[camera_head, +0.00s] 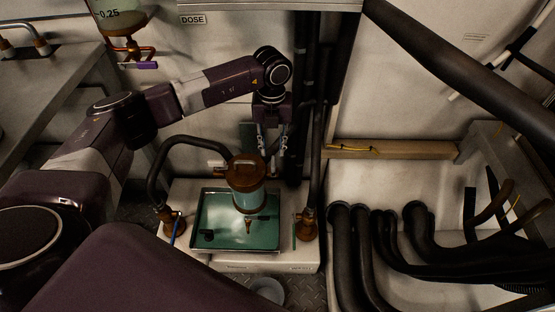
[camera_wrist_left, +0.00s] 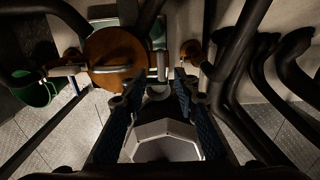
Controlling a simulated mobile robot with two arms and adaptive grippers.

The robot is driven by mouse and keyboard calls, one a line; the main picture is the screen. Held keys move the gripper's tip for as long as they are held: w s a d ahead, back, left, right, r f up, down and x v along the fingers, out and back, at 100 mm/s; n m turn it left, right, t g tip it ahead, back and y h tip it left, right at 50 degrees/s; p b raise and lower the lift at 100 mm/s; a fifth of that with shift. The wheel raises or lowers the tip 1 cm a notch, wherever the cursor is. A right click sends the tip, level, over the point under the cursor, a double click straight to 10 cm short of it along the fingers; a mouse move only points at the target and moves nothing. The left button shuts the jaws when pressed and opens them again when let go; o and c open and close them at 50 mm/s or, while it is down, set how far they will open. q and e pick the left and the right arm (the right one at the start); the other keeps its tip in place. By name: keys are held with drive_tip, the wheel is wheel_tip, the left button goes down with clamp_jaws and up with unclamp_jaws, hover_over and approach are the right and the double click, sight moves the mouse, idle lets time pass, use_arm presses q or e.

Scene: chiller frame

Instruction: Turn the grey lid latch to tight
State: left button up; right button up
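A canister with a brown round lid (camera_head: 245,163) and a glassy greenish body (camera_head: 247,198) stands over a green tray (camera_head: 212,236). The lid shows from above in the left wrist view (camera_wrist_left: 117,48). A grey bar (camera_wrist_left: 108,69) lies across the lid there and looks like the latch; its exact setting is hard to tell. My left gripper (camera_head: 272,150) hangs fingers down, just behind and to the right of the lid. My right gripper is not in view.
Brown fittings with black hoses flank the tray, one at left (camera_head: 173,222) and one at right (camera_head: 306,224). Dark vertical pipes (camera_head: 302,120) stand close behind the gripper. Thick black hoses (camera_head: 375,240) fill the right side. A green bucket (camera_wrist_left: 38,92) stands on the floor.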

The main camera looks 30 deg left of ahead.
sight(273, 162)
use_arm(q)
wheel_tip(273, 162, down, 6)
drive_tip(key=shift+r+b, duration=0.25)
drive_tip(key=shift+b, duration=0.15)
clamp_jaws()
